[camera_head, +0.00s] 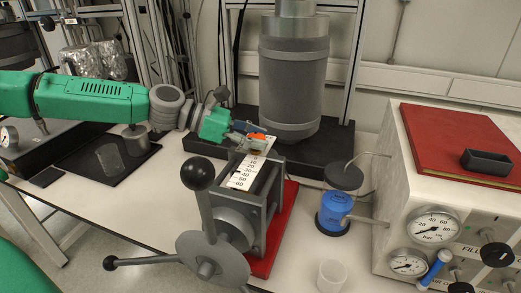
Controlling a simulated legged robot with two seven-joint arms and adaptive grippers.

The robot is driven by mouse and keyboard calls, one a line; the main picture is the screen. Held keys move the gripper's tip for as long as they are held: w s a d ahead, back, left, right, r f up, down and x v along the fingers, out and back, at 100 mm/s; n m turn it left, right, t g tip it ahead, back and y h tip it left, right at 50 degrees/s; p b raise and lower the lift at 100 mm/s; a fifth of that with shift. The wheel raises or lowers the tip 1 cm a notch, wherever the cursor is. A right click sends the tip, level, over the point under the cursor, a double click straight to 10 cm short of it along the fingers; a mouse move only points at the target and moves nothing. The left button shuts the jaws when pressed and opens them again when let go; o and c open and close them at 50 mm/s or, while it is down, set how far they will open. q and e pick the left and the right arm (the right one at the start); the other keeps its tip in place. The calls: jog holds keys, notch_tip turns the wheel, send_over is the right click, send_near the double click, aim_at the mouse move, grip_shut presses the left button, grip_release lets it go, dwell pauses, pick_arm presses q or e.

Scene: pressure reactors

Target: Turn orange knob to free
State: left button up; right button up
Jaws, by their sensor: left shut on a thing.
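The orange knob (257,137) is a small piece at the top end of the white numbered scale (245,172), on the grey frame of the hand-wheel device. My left arm comes in from the left. Its gripper (246,128) is at the knob and shut on it; the fingers are small here and partly hide the knob. The knob's exact turn angle and any "free" marking are too small to read. My right gripper is not in view.
The hand wheel (212,262) with black ball-ended levers stands in front, on a red base (270,249). A large grey reactor cylinder (293,80) stands close behind. A blue-filled vessel (334,211) and a gauge box (398,150) are at right. A clear cup (332,274) stands at the front.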

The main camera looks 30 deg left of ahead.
pick_arm(q)
jog(key=shift+w+a+f+m+g+h, duration=0.15)
jog(key=shift+m+g+h, duration=0.15)
jog(key=shift+m+g, duration=0.15)
jog(key=shift+r+m+g+h, duration=0.2)
jog(key=shift+m+g+h, duration=0.4)
jog(key=shift+m+g, duration=0.4)
jog(key=m+g+p, duration=0.1)
jog(key=m+g, duration=0.1)
jog(key=g, duration=0.1)
jog(key=shift+r+m+h, duration=0.1)
jog(key=shift+m+h, duration=0.25)
jog(key=shift+h, duration=0.05)
jog(key=m+g+p, duration=0.1)
jog(key=m+g, duration=0.2)
jog(key=g, duration=0.1)
jog(key=shift+s+m+g+y+p, duration=0.15)
jog(key=shift+m+g+y+p, duration=0.25)
jog(key=shift+m+g, duration=0.75)
jog(key=shift+s+m+g+y+p, duration=0.15)
jog(key=shift+m+g+y, duration=0.35)
jog(key=shift+m+g, duration=0.6)
jog(key=shift+g, duration=0.3)
jog(key=o, duration=1.2)
jog(key=shift+w, duration=0.1)
jog(key=shift+w+a+f, duration=0.15)
jog(key=shift+a+f, duration=0.05)
jog(key=shift+f, duration=0.05)
